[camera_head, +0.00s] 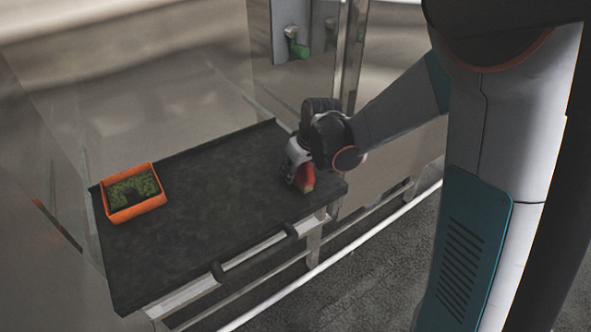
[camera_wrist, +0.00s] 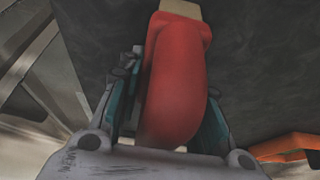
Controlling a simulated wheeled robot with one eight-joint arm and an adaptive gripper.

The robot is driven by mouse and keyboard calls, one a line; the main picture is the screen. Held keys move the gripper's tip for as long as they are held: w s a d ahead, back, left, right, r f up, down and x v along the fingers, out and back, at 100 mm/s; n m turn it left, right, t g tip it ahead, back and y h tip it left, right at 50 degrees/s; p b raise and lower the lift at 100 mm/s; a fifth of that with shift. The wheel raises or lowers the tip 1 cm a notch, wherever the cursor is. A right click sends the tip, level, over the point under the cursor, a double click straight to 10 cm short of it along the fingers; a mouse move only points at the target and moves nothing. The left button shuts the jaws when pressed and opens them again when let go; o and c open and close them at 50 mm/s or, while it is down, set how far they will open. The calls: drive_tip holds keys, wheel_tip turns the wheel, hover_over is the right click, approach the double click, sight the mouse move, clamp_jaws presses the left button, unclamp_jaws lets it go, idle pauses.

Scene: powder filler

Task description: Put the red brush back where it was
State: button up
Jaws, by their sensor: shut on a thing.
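The red brush (camera_wrist: 177,80) is between the fingers of my gripper (camera_wrist: 165,125), which is shut on its rounded red body. A pale beige end of the brush (camera_wrist: 182,8) points away from the gripper at the top of the wrist view. In the head view, my gripper (camera_head: 296,168) is at the right end of the dark table top (camera_head: 215,195), and a small part of the red brush (camera_head: 306,178) shows beneath it. I cannot tell whether the brush touches the table top. Most of the brush is hidden by the gripper in the head view.
An orange tray (camera_head: 137,213) with green contents and a dark object in it stands at the table's left end; an orange edge (camera_wrist: 285,147) shows in the wrist view. The table's middle is clear. Metal walls stand behind, with a green-handled fitting (camera_head: 297,45) and a post (camera_head: 352,60).

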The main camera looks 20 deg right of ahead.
drive_tip(key=o, duration=1)
drive_tip(key=shift+s+r+p, duration=0.1)
drive_tip(key=shift+r+p, duration=0.2)
drive_tip(key=shift+r, duration=0.15)
drive_tip(key=p+v, duration=0.3)
drive_tip(key=v, duration=0.8)
drive_tip(key=shift+s+r+p, duration=0.15)
drive_tip(key=shift+r+p, duration=0.1)
drive_tip(key=shift+p, duration=0.15)
drive_tip(key=s+r+m+t, duration=0.1)
drive_tip(key=s+r, duration=0.2)
drive_tip(key=s, duration=0.7)
drive_tip(key=s+r+m+t+h, duration=0.1)
drive_tip(key=s+r+m, duration=0.1)
drive_tip(key=s, duration=0.8)
drive_tip(key=shift+a+r+m+t, duration=0.3)
drive_tip(key=shift+a+r+t, duration=0.1)
drive_tip(key=shift+r, duration=0.3)
drive_tip(key=shift+s, duration=0.15)
